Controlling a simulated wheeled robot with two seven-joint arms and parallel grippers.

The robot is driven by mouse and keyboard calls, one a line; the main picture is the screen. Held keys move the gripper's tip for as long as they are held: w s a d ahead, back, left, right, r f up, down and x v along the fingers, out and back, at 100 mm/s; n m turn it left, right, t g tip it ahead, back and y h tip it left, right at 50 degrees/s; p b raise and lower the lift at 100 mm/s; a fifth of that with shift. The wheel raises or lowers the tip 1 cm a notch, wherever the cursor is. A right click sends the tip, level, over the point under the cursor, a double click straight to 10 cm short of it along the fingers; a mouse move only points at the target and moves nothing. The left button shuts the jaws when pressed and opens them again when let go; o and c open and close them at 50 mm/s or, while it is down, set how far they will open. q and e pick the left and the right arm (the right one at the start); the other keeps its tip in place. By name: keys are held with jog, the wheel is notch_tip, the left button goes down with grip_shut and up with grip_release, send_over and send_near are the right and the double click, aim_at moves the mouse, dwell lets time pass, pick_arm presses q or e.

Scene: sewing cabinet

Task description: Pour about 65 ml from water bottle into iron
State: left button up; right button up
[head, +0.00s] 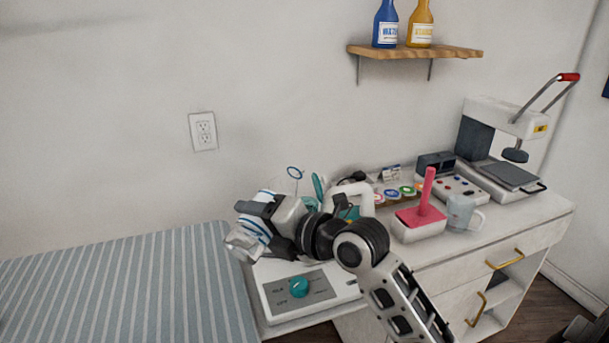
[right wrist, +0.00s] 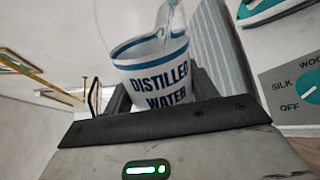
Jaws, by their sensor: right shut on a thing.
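My right gripper (head: 262,222) is shut on the water bottle (head: 248,243), a clear bottle with a white and blue label. In the right wrist view the bottle (right wrist: 152,68) shows its "DISTILLED WATER" label between the fingers, with clear plastic beyond it. It is held in the air above the left end of the cabinet and looks tilted. The iron (head: 318,186), white and teal, is mostly hidden behind my gripper. Part of it also shows at the top right of the right wrist view (right wrist: 258,12). I cannot see any water flowing. My left gripper is not in view.
A dial panel (head: 326,296) with a teal knob lies below the gripper. A striped ironing surface (head: 130,290) fills the left. Blue and yellow bottles stand on a wall shelf (head: 440,53).

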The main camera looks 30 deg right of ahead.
dwell(0.8)
